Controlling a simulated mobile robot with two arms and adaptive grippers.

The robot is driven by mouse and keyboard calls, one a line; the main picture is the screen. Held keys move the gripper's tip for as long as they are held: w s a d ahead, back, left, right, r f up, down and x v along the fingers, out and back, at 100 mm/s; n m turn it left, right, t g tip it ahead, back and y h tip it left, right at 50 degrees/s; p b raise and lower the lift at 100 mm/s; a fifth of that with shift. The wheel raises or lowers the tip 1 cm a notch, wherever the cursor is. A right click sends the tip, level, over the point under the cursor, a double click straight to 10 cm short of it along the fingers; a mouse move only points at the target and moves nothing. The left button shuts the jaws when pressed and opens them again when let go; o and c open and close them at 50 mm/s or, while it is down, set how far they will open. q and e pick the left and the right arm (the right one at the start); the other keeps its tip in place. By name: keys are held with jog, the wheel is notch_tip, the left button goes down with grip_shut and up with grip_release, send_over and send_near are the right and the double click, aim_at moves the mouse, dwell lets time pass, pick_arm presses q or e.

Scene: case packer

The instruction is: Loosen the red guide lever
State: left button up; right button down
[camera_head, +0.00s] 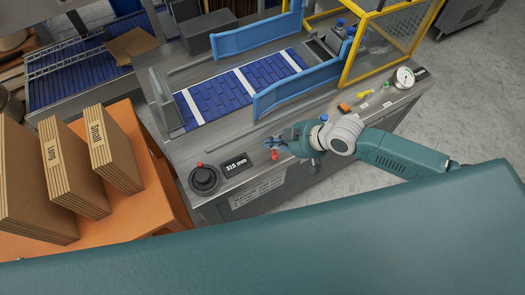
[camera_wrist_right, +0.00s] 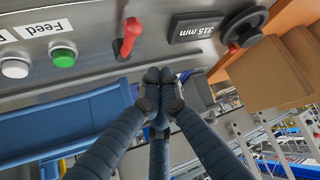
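The red guide lever (camera_head: 275,155) stands on the front panel of the packer, just right of the display. It shows large in the right wrist view (camera_wrist_right: 130,36), with its round base on the grey panel. My right gripper (camera_head: 268,143) reaches in from the right, its fingertips close to the lever in the head view. In the wrist view the dark fingertips (camera_wrist_right: 158,78) are together with nothing between them, and they appear below and to the right of the lever, apart from it. My left gripper is not in view.
A 315 mm display (camera_head: 236,164) and a black handwheel (camera_head: 204,179) with a red knob sit left of the lever. Green (camera_wrist_right: 64,57) and white (camera_wrist_right: 15,68) buttons are near it. Blue guide rails (camera_head: 290,88) flank the conveyor. Cardboard stacks (camera_head: 115,158) stand on an orange surface at left.

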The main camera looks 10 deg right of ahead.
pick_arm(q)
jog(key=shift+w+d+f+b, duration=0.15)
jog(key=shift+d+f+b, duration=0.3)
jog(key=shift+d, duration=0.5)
pick_arm(e)
jog(key=shift+w+d+r, duration=0.1)
jog(key=shift+d+r, duration=1.35)
jog(key=shift+d, duration=0.2)
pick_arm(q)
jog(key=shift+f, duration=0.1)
pick_arm(e)
jog(key=shift+a, duration=0.1)
